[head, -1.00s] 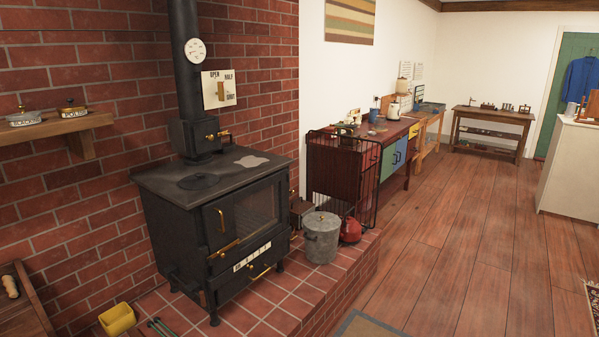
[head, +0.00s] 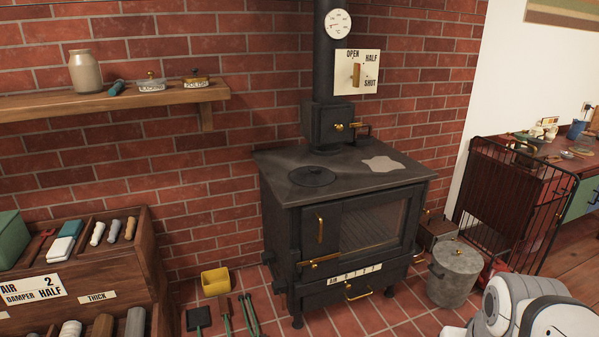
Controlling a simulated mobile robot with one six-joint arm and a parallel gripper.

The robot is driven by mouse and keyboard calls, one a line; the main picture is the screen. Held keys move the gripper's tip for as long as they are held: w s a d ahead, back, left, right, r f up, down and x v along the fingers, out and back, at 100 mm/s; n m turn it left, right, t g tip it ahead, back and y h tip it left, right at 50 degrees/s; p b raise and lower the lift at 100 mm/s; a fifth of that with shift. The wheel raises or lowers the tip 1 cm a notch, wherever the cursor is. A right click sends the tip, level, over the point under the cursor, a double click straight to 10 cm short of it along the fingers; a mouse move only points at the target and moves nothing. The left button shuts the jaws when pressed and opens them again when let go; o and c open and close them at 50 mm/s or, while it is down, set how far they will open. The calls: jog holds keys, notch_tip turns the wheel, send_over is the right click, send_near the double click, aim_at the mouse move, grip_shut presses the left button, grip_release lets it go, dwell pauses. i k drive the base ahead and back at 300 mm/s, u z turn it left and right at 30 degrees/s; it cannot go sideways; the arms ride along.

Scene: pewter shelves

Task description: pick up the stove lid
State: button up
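The stove lid (head: 312,176) is a dark round plate on the left part of the black stove's (head: 345,215) top in the head view. It appears to lie flat in the top, with nothing covering it. A pale irregular patch (head: 383,163) shows on the stove top to its right. White links of my own arm show at the bottom right corner, well to the right of the stove lid and lower in the picture. My gripper's fingers are not in view.
The flue pipe rises behind the lid. A lidded grey bin (head: 453,275) and a black wire guard (head: 512,205) stand to the right. A yellow scoop (head: 215,281) and hearth tools lie at the left front. A wooden rack (head: 140,262) and wall shelf (head: 110,103) are further left.

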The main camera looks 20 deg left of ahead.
aim_at(308, 176)
jog(key=u, duration=0.4)
jog(key=i, duration=0.85)
jog(key=u, duration=0.35)
jog(key=k, duration=0.9)
jog(key=u, duration=0.15)
jog(key=i, duration=0.9)
jog(key=z, duration=0.1)
